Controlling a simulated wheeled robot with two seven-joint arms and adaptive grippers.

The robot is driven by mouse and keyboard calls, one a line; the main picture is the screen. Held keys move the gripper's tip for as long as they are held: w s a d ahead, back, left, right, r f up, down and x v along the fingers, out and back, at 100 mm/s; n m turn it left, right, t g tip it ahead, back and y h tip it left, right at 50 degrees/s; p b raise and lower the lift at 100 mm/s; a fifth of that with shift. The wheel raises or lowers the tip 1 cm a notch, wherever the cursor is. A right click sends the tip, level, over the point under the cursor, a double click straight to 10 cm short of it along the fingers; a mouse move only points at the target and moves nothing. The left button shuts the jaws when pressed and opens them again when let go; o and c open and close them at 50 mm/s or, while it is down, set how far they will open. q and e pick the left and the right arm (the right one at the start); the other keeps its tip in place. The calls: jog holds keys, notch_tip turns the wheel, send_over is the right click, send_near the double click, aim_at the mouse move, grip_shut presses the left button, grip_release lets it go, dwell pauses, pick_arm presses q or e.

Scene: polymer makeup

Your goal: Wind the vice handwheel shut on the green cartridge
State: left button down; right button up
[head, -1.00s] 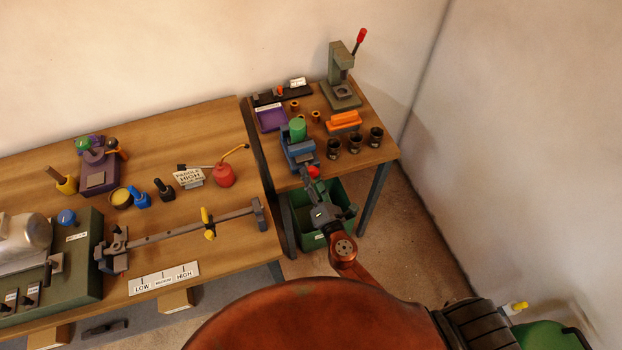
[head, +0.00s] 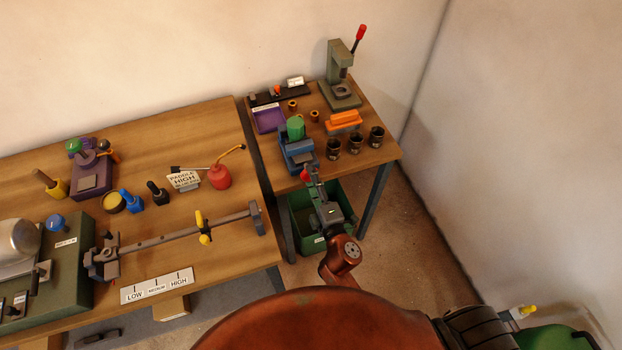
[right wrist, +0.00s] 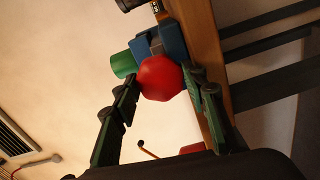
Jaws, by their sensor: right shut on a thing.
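The green cartridge (head: 296,128) stands in the blue vice (head: 298,155) at the front left of the small table. The vice's red handwheel (head: 305,176) sticks out at the table's front edge. My right gripper (head: 312,178) reaches it from below and is shut on it. In the right wrist view the red handwheel (right wrist: 160,78) sits between the two dark green fingers, with the green cartridge (right wrist: 124,64) and blue vice (right wrist: 172,42) behind it. Whether the jaws touch the cartridge is hard to tell.
A green bin (head: 305,232) stands below the arm. Black cups (head: 355,144), an orange block (head: 344,120), a purple tray (head: 268,119) and a press (head: 341,85) share the small table. A red oil can (head: 218,177) stands on the long bench.

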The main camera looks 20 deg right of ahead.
jog(key=shift+m, duration=0.4)
jog(key=o, duration=1.2)
jog(key=shift+c, duration=0.2)
jog(key=shift+s, duration=0.15)
jog(key=s, duration=0.7)
jog(key=shift+s, duration=0.4)
jog(key=shift+d, duration=0.15)
